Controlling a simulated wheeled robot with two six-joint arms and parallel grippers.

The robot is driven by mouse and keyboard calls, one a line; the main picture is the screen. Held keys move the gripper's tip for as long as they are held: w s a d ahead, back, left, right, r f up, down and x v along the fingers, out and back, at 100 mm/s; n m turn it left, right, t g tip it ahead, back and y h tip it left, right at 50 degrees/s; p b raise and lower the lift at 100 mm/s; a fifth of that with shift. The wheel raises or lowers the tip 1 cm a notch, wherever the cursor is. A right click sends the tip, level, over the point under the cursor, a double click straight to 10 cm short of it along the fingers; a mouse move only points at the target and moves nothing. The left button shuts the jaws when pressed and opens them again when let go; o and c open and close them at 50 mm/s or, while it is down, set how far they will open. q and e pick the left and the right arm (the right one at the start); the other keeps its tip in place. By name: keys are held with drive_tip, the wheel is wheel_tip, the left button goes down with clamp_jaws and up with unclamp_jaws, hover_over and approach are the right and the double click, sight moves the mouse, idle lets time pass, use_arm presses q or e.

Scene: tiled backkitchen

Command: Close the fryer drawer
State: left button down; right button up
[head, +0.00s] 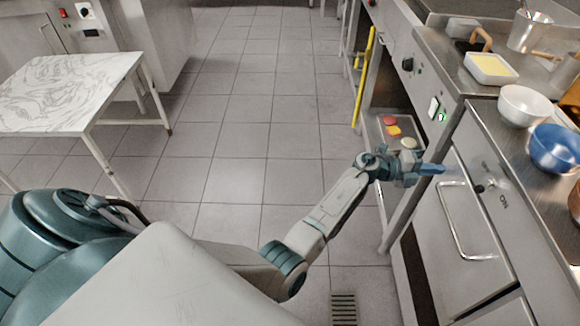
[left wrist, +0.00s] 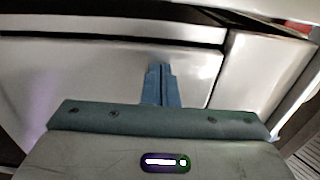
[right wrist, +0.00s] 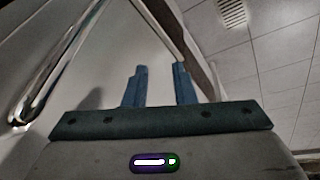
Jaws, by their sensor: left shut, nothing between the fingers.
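The fryer drawer (head: 440,240) is a pale front panel with a long metal bar handle (head: 466,240), at the right of the head view. How far it stands out is hard to tell. My left gripper (head: 432,169) is shut and empty near the panel's upper edge. In the left wrist view its fingertips (left wrist: 161,68) are together in front of a pale panel (left wrist: 80,75); contact cannot be told. My right gripper (right wrist: 158,75) is open and empty in the right wrist view, with a bar handle (right wrist: 45,90) to its left. It is not visible in the head view.
The counter above holds a blue bowl (head: 556,150), a white bowl (head: 524,106) and a yellow-filled tray (head: 490,68). A knob (head: 486,187) marked ON is beside the drawer. A marble-topped table (head: 60,95) stands left. The tiled floor (head: 240,130) between is clear.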

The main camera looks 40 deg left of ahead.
use_arm(q)
drive_tip(key=shift+d+r, duration=0.15)
drive_tip(key=shift+r, duration=0.15)
